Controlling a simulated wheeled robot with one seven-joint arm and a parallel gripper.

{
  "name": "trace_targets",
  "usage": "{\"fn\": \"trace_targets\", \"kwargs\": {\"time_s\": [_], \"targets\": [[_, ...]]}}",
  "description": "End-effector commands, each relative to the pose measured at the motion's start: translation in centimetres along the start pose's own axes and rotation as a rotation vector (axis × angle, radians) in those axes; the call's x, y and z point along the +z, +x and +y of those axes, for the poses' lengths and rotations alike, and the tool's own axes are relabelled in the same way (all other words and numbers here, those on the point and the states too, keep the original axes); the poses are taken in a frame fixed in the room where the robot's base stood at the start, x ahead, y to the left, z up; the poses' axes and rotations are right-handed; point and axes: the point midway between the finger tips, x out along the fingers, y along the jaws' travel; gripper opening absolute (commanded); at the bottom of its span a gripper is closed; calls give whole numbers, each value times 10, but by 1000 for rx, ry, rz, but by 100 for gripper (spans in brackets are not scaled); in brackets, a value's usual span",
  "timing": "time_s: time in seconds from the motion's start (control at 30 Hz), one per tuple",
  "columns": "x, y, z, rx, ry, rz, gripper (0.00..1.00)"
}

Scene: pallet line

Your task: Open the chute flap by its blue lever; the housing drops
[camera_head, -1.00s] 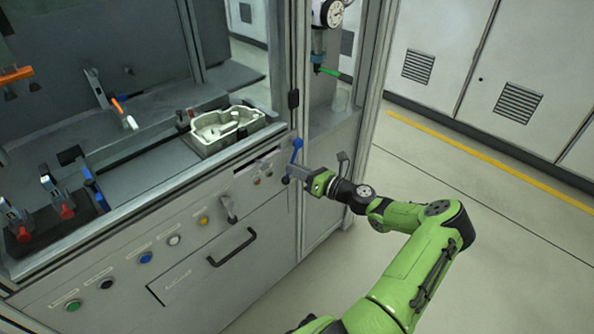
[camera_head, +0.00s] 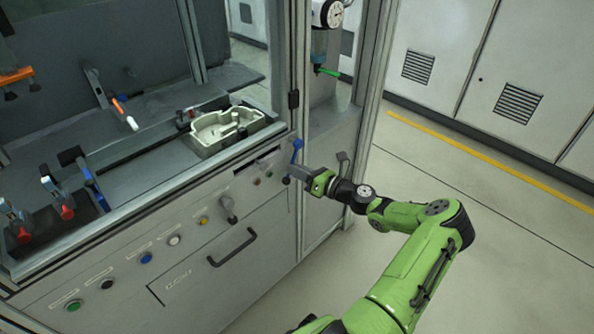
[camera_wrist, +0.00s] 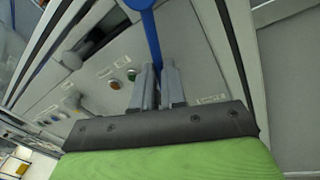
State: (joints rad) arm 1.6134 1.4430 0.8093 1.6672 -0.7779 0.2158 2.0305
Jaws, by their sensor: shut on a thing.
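The blue lever (camera_head: 297,151) stands upright on the front of the machine, near its right corner post. My gripper (camera_head: 292,173) reaches it from the right and is shut on the lever's lower part. In the wrist view the blue lever (camera_wrist: 150,32) runs down between the two grey fingers (camera_wrist: 158,76). The pale cast housing (camera_head: 205,142) rests on the machine bed, above and left of the lever. I cannot make out the chute flap clearly.
The front panel carries several coloured buttons, a grey knob (camera_head: 228,208) and a black drawer handle (camera_head: 232,248). Red-tipped clamps (camera_head: 67,212) stand on the bed at left. A gauge (camera_head: 328,13) hangs above right. The floor at right is clear up to the cabinets.

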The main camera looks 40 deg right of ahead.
Motion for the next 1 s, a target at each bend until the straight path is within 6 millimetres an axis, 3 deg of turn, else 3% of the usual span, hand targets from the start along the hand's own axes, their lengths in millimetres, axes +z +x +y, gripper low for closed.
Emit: {"fn": "trace_targets", "kwargs": {"time_s": [1.0], "targets": [[9,-8,-33,-40,-448,94,0]]}}
